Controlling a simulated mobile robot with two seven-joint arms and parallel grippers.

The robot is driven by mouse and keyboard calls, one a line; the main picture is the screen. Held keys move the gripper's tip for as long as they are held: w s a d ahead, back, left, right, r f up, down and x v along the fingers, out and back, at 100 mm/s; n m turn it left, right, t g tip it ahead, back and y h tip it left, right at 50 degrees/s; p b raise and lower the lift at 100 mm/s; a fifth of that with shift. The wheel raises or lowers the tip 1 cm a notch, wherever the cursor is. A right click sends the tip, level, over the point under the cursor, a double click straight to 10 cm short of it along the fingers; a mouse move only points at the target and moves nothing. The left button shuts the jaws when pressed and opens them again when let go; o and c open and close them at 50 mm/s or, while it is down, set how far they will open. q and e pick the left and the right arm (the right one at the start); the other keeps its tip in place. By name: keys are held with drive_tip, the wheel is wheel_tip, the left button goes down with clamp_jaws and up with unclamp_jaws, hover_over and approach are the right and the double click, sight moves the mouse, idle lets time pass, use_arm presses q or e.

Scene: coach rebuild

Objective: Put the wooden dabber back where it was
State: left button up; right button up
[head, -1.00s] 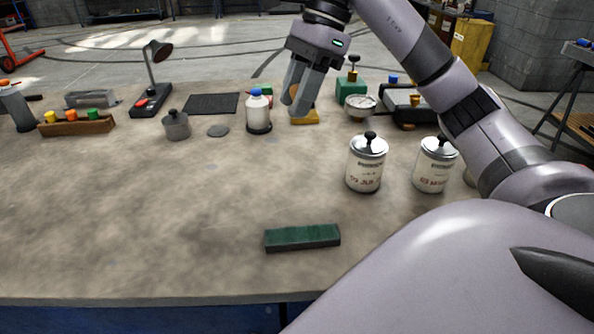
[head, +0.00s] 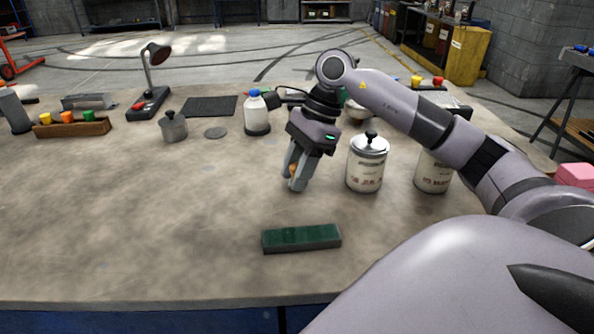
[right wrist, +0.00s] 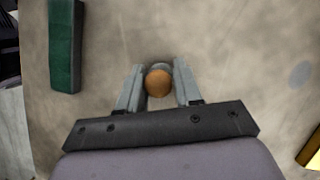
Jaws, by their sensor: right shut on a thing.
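My right gripper (head: 293,184) is over the middle of the table, left of the nearer white canister and behind the green block. It is shut on the wooden dabber (right wrist: 159,83), whose round orange-brown top shows between the fingers in the right wrist view. In the head view only a small orange bit of the dabber (head: 293,169) shows between the fingers. Its lower part is hidden, and I cannot tell whether it touches the table. The right gripper also shows in the right wrist view (right wrist: 158,72). My left gripper is not in view.
A green block (head: 301,238) lies near the front edge. Two lidded white canisters (head: 366,172) (head: 433,173) stand right of the gripper. A blue-capped bottle (head: 256,115), a metal pot (head: 173,128) and a wooden rack (head: 73,128) stand behind. The table's left front (head: 130,220) is clear.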

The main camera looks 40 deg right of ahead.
drive_tip(key=shift+f, duration=0.15)
drive_tip(key=o, duration=0.9)
drive_tip(key=shift+o, duration=0.2)
drive_tip(key=p+v, duration=0.1)
drive_tip(key=v, duration=1.1)
